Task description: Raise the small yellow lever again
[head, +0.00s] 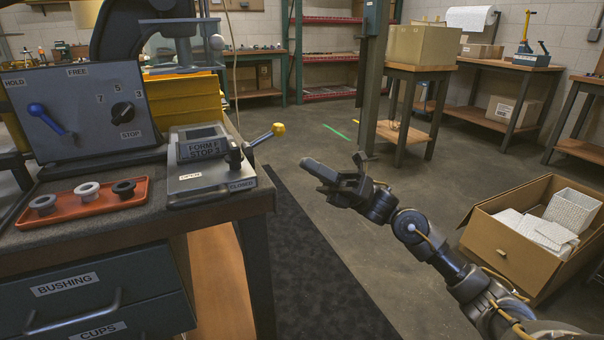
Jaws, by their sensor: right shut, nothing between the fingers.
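The small yellow-tipped lever (278,129) is on the right side of a grey box (205,184) on the bench. Its thin rod slants up and to the right from a dark pivot, and the yellow knob sticks out past the bench edge. The box carries a plate reading FORM F STOP 3 and the labels OPEN and CLOSED, with CLOSED on the lever's side. My right gripper (313,168) is shut and empty over the floor, to the right of and lower in the picture than the knob, apart from it. My left gripper is not in view.
A panel (80,110) with a blue lever and a dial stands left of the box. A red tray (84,209) holds three rings in front of it. A cardboard box (520,235) is on the floor at right. The floor between bench and box is open.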

